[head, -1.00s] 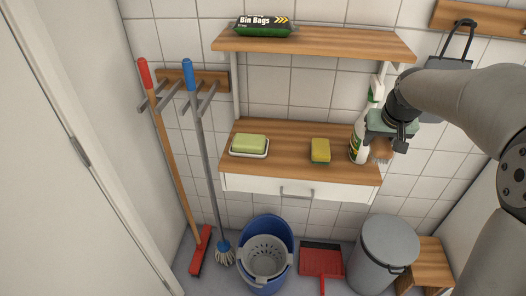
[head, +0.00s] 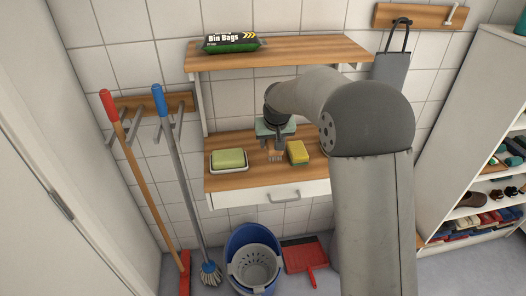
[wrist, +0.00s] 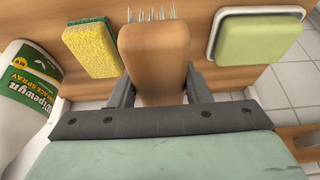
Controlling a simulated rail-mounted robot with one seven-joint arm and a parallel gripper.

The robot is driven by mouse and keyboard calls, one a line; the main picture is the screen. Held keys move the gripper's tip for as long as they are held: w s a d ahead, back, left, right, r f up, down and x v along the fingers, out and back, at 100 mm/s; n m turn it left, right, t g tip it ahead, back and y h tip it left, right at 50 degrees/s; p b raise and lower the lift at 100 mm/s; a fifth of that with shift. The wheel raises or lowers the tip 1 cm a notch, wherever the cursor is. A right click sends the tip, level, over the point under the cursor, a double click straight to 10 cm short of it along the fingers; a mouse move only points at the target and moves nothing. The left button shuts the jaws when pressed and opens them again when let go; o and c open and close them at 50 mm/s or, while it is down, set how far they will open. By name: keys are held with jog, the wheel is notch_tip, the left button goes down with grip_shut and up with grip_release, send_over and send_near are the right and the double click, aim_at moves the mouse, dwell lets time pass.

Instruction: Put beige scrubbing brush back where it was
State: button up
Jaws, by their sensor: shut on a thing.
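The beige scrubbing brush (wrist: 153,60) has a wooden body and pale bristles, which point away from me in the wrist view. My gripper (head: 274,143) is shut on it, with one finger on each side of the body. In the head view the brush (head: 275,156) hangs under my gripper over the wooden counter (head: 235,180), between the soap dish and the sponge. I cannot tell whether the bristles touch the counter.
A green soap in a white dish (head: 229,160) lies left of the brush, and a yellow sponge (head: 298,152) lies right. A spray bottle (wrist: 28,95) stands beyond the sponge. An upper shelf (head: 290,52) with bin bags (head: 232,42) overhangs the counter.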

aim_at(263, 159)
jog(key=a+f, duration=0.1)
jog(key=w+f, duration=0.1)
jog(key=a+f, duration=0.1)
jog(key=shift+w+a+f+p, duration=0.3)
jog(key=shift+w+a, duration=0.05)
jog(key=shift+f, duration=1.6)
jog(key=shift+w, duration=0.1)
jog(key=o, duration=1)
jog(key=shift+f, duration=0.1)
jog(key=shift+c, duration=0.2)
